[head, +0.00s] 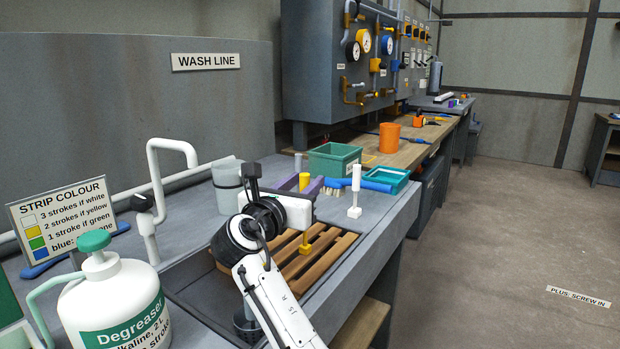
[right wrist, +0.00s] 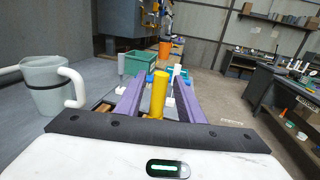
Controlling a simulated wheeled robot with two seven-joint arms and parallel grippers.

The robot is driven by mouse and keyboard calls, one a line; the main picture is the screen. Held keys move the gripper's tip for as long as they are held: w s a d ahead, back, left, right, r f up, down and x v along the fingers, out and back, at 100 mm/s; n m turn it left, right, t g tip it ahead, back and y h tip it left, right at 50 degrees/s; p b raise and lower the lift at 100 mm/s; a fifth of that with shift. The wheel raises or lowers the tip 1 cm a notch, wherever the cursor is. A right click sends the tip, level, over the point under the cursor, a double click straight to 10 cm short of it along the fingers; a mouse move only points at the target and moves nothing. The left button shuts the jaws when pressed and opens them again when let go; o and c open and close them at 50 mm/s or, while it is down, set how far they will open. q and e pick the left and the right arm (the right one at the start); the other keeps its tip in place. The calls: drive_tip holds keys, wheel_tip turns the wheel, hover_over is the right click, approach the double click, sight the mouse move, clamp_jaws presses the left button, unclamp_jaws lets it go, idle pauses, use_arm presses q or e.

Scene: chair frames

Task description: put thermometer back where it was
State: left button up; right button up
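A yellow upright piece (head: 304,181) stands between the purple fingers of my right gripper (head: 303,186). It also shows between the fingers in the right wrist view (right wrist: 158,92), with a gap visible beside it, so the gripper looks open around it. A yellow foot (head: 305,248) shows below on the wooden slatted rack; it seems to belong to the same piece. A white upright stick on a white foot (head: 355,192) stands right of the gripper on the bench. I cannot tell for certain which is the thermometer. My left gripper is not in view.
A grey mug (head: 226,186) stands left of the gripper. A green bin (head: 334,160), a teal tray (head: 386,178) and an orange cup (head: 389,138) are beyond. A white degreaser bottle (head: 112,300), a strip colour sign (head: 68,220) and a bent white pipe (head: 152,180) are at left.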

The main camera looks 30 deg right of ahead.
drive_tip(key=v, duration=0.8)
